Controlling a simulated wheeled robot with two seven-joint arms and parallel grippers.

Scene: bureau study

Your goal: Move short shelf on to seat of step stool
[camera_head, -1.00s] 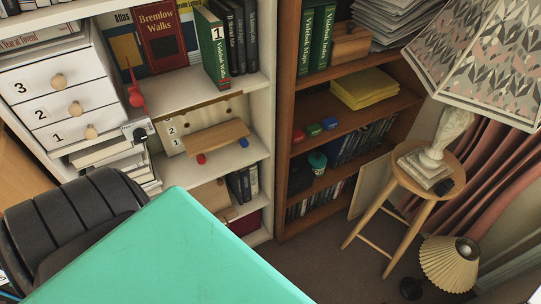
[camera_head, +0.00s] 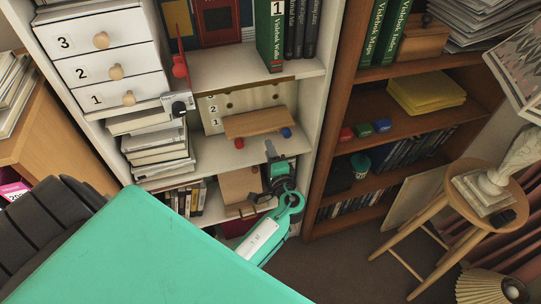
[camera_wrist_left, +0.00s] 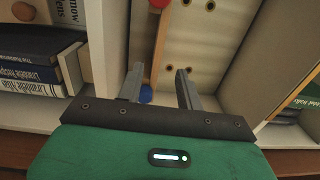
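The short shelf (camera_head: 258,123) is a small light-wood board in the white bookcase, in front of a pegboard panel with holes (camera_head: 225,103). A red knob (camera_head: 239,143) and a blue knob (camera_head: 286,132) show under its ends. My left gripper (camera_head: 276,150) is below and right of the board, near the blue knob. In the left wrist view the gripper (camera_wrist_left: 160,86) is open and empty, with the board's narrow edge (camera_wrist_left: 161,45) beyond the fingers. A round wooden stool (camera_head: 510,212) stands at right, with a lamp base on its seat. I cannot tell whether it is the step stool. My right gripper is out of view.
White numbered drawers (camera_head: 112,72) and stacked books (camera_head: 158,148) are left of the shelf. A brown bookcase (camera_head: 335,150) stands to the right, holding books and yellow cloth (camera_head: 426,90). Another wooden piece (camera_head: 238,186) is in the compartment below. Bare floor (camera_head: 335,262) lies front right.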

